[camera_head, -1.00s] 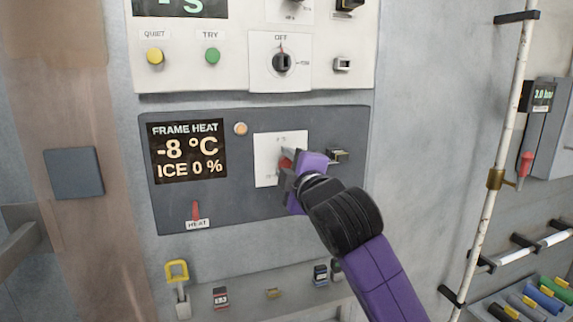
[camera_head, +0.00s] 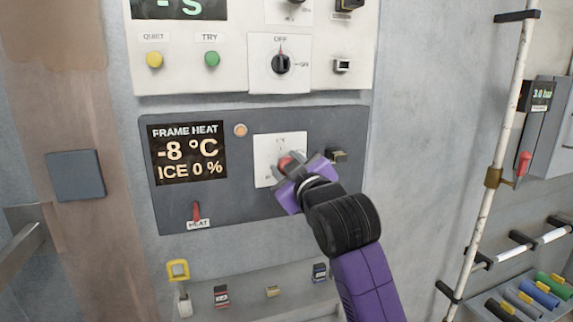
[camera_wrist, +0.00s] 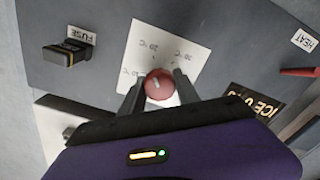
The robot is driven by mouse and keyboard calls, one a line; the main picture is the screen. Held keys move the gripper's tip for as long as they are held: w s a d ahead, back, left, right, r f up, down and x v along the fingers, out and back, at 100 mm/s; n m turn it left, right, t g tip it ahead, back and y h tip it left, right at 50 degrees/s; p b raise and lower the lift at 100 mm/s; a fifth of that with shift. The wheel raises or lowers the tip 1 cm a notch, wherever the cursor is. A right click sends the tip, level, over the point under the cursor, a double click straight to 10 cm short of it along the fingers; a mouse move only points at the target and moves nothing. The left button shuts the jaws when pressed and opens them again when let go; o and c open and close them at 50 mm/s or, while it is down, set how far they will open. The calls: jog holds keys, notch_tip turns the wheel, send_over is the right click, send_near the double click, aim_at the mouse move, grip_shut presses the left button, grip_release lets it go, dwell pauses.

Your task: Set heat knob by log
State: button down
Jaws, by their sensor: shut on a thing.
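The heat knob is a round red knob (camera_head: 286,162) on a white dial plate (camera_head: 263,146) in the grey frame heat panel (camera_head: 240,202). My gripper (camera_head: 288,172) is shut on the red knob, with one finger on each side. In the wrist view the knob (camera_wrist: 158,84) sits between the fingertips (camera_wrist: 158,92) and carries a small pale mark. The dial plate (camera_wrist: 170,40) bears several °C marks, too small to read surely. The display (camera_head: 188,152) reads FRAME HEAT, -8 °C, ICE 0 %. I cannot make out a log in these views.
A red lever (camera_head: 196,211) labelled HEAT is at the panel's lower left. A black fuse block (camera_wrist: 70,52) is close beside the dial. Above is a white panel (camera_head: 185,80) with an OFF selector (camera_head: 281,64). A pipe (camera_head: 505,120) stands at right.

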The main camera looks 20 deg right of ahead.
jog(key=shift+d+f, duration=0.1)
jog(key=shift+f, duration=0.35)
jog(key=c, duration=1.2)
grip_release()
jog(key=o, duration=0.3)
jog(key=shift+r, duration=0.25)
jog(key=shift+s, duration=0.1)
